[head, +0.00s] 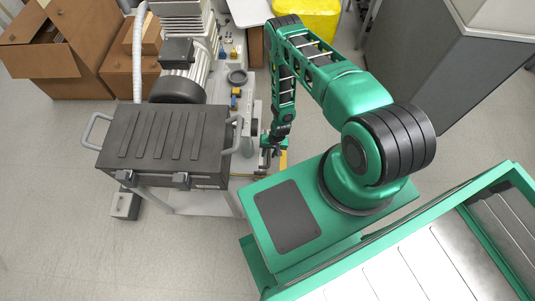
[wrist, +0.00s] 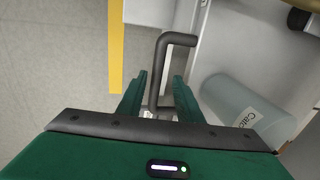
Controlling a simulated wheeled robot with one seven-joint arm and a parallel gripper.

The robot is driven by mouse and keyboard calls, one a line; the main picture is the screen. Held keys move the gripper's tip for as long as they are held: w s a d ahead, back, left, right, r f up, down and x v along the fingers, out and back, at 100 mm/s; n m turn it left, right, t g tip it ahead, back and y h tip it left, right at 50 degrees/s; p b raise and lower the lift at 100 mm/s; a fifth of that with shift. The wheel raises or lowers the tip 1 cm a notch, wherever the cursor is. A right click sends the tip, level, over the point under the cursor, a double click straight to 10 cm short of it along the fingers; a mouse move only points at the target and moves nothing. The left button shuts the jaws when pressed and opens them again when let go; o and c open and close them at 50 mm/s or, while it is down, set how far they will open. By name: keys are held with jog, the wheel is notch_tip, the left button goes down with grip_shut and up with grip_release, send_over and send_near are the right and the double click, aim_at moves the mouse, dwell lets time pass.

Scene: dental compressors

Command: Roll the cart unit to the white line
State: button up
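The cart unit (head: 190,200) stands left of my arm in the head view. It carries a dark ribbed case (head: 165,140) with grey side handles and a motor behind it. My gripper (head: 274,142) is low at the cart's right side. In the wrist view my gripper (wrist: 160,76) is open, with one finger on each side of a dark bent handle (wrist: 176,38) on the cart. Gaps show between the handle bar and both fingers. I cannot make out a white line in either view.
A yellow floor stripe (wrist: 116,45) runs beside the cart. A pale labelled cylinder (wrist: 245,105) is right of the handle. Cardboard boxes (head: 45,50) stand back left, a yellow bin (head: 308,18) at the back and a grey cabinet (head: 430,60) at right. The front-left floor is clear.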

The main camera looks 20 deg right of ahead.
notch_tip(320, 180, up, 10)
jog(key=d, duration=0.1)
jog(key=shift+s+d+r, duration=0.15)
jog(key=shift+s+d, duration=0.2)
jog(key=shift+d, duration=0.05)
jog(key=shift+w, duration=0.1)
dwell(0.4)
